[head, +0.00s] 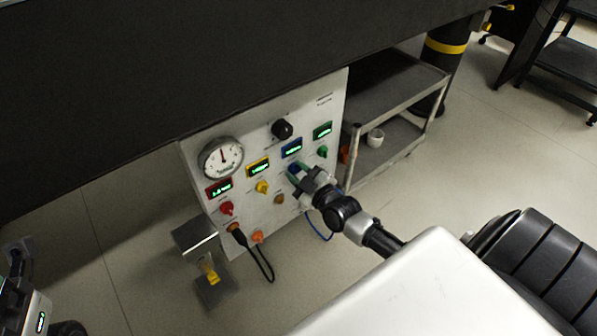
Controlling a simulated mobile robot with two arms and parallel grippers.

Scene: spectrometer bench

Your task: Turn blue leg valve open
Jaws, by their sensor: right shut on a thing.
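A white valve panel (243,205) stands tilted in the picture, at its middle. The blue leg valve (293,169) is a small blue knob below the blue-framed display (291,149). My right gripper (299,174) reaches in from the lower right and is shut on the blue valve. Its fingers hide most of the knob, so I cannot tell its angle. Part of my left arm shows at the lower left edge, with what looks like the left gripper (17,252); its fingers are unclear.
Red (227,208), yellow (262,187) and green (322,152) knobs flank the blue one. A round gauge (221,158) and black knob (282,129) sit above. A black cable (262,260) hangs below. A grey cart (390,150) stands right; a dark bench edge overhangs.

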